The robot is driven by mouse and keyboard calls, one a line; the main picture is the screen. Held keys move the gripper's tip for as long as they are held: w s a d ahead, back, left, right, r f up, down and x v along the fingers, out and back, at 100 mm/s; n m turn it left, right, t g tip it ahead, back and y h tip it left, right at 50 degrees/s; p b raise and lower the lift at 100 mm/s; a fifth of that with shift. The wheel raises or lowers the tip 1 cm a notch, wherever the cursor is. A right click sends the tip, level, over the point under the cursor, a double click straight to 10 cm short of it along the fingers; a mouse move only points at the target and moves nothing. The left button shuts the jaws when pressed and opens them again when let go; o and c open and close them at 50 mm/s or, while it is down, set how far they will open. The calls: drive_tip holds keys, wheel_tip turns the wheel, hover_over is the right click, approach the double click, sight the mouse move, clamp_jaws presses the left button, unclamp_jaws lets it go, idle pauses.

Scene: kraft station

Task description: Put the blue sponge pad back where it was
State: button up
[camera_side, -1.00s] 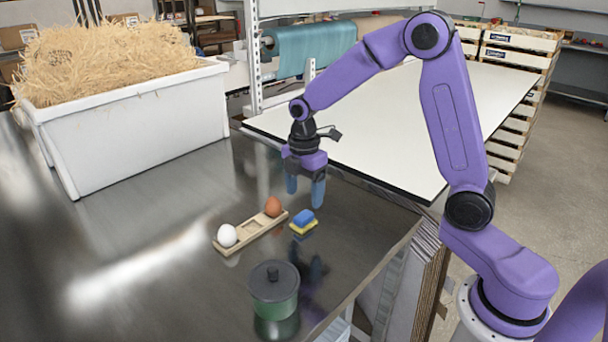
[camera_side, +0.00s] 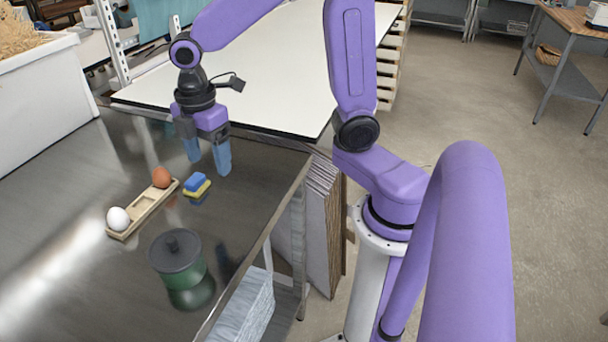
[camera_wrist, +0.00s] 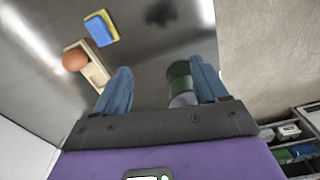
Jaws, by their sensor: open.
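The blue sponge pad (camera_side: 195,181) lies on a yellow pad (camera_side: 200,191) on the dark metal table, right of the wooden egg holder. In the wrist view the blue pad (camera_wrist: 99,30) and yellow pad (camera_wrist: 110,20) show at the upper left, outside the fingers. My gripper (camera_side: 208,165) is open and empty. It hangs above the table, behind and slightly right of the pads in the side view, with its blue fingers pointing down. It also shows in the wrist view (camera_wrist: 160,68).
The wooden holder (camera_side: 140,213) carries a white egg (camera_side: 118,220) and a brown egg (camera_side: 162,177), with an empty recess between. A green pot with a dark lid (camera_side: 177,254) stands in front. A white straw-filled bin (camera_side: 45,95) is at the left. The table's edge runs close by on the right.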

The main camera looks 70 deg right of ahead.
drive_tip(key=s+d+f+m, duration=0.1)
drive_tip(key=s+m, duration=0.2)
drive_tip(key=s, duration=1.6)
drive_tip(key=shift+s+d, duration=0.2)
drive_tip(key=shift+d, duration=0.15)
